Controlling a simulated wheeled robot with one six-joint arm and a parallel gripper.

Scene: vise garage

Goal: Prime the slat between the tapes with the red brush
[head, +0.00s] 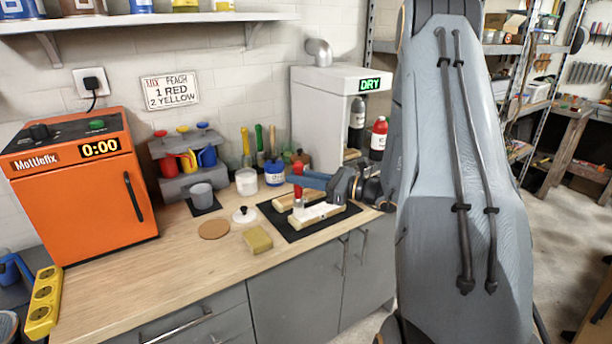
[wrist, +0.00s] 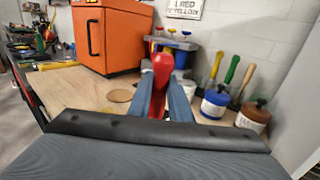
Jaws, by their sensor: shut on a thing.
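The red brush (head: 298,188) stands roughly upright in my gripper (head: 301,178), its lower end at the pale work on the black mat (head: 276,216). My gripper is shut on its red handle, which also shows between the fingers (wrist: 160,106) in the wrist view. The slat (head: 318,212) lies on the mat, with light wood at its ends and a white stretch in the middle under the brush. I cannot make out the tape edges or whether the bristles touch. The work is out of sight in the wrist view.
An open white pot (head: 246,182) stands behind, its knobbed lid (head: 243,215) on the bench. A blue-labelled jar (head: 274,173) and upright brushes are close by. A sponge (head: 258,239) and cork disc (head: 213,229) lie in front. A white DRY cabinet (head: 318,100) stands behind; the bench's front left is clear.

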